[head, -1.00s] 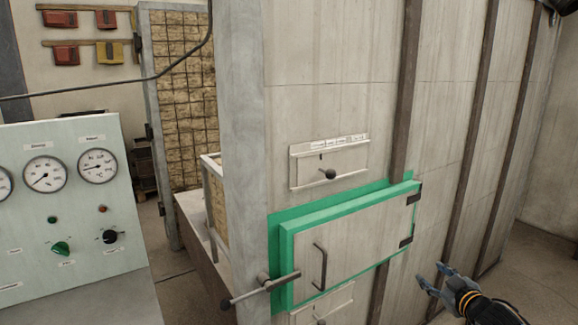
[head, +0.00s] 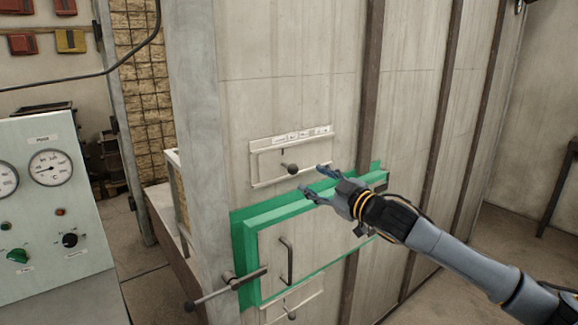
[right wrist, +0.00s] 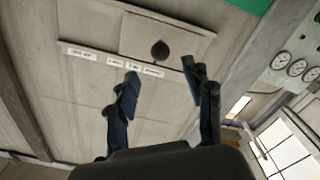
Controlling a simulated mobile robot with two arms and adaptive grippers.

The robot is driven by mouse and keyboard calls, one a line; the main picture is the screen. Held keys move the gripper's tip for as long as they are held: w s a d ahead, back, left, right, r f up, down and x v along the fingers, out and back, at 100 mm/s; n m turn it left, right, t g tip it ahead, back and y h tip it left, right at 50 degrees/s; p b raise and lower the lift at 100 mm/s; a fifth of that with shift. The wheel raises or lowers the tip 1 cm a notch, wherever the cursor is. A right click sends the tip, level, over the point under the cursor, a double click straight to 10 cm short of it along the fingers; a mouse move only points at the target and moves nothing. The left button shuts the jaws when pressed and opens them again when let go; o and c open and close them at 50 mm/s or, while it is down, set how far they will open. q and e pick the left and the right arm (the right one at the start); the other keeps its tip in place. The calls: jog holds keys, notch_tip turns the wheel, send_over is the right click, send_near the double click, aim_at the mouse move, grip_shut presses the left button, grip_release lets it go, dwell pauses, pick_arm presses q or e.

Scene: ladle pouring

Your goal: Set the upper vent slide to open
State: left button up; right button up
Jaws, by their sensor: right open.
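The upper vent slide (head: 269,165) is a pale plate in a frame on the wall, with a dark round knob (head: 292,169) right of its middle. A strip of small labels (head: 305,134) runs above it; their words are too small to read surely. My right gripper (head: 313,181) is open and empty, just right of and below the knob in the head view. In the right wrist view the knob (right wrist: 160,50) shows beyond the gap between the two spread fingers (right wrist: 160,74), apart from them. My left gripper is not in view.
The green-framed door (head: 250,228) with a handle (head: 287,262) and a latch lever (head: 225,288) is below the slide. A lower vent knob (head: 292,315) is under it. A gauge panel (head: 50,225) stands at the left. The wall above the slide is clear.

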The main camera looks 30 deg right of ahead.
aim_at(297, 171)
jog(key=w+p, duration=0.1)
jog(key=w, duration=0.2)
jog(key=w+p, duration=0.1)
jog(key=w, duration=0.2)
jog(key=w+p, duration=0.2)
jog(key=w, duration=0.1)
jog(key=shift+w+a+r, duration=0.1)
jog(key=shift+w+a, duration=0.05)
jog(key=shift+a, duration=0.2)
jog(key=shift+w+a+p, duration=0.1)
jog(key=shift+w+p, duration=0.2)
jog(key=shift+w, duration=0.4)
grip_shut()
